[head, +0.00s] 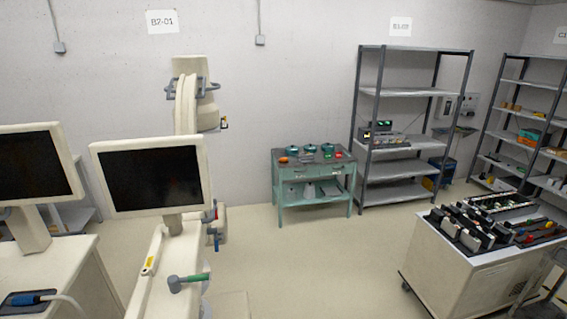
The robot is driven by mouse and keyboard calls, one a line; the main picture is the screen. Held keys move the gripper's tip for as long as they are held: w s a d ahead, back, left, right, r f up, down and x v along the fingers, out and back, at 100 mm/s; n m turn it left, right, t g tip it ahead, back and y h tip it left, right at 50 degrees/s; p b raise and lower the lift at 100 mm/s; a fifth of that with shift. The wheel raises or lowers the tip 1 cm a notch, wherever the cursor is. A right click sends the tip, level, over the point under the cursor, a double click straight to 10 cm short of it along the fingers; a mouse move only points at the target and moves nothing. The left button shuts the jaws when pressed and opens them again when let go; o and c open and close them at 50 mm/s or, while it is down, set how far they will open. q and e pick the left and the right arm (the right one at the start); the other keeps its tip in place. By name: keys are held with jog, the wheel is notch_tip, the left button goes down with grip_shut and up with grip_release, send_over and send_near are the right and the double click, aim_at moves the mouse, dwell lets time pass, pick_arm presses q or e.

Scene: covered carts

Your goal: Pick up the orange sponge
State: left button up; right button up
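I cannot clearly make out a sponge from this distance. A small orange item (284,160) lies at the left front of the top of a teal cart (315,176) against the back wall. It is too small to tell what it is. A larger orange item (530,134) sits on a shelf of the rack at the far right, and I cannot tell whether it is a sponge. Neither of my grippers is in view.
Two monitors (152,178) on beige equipment fill the left. A grey shelving rack (405,87) stands right of the teal cart. A beige cart (450,267) loaded with dark items is at the lower right. The floor (300,270) in the middle is clear.

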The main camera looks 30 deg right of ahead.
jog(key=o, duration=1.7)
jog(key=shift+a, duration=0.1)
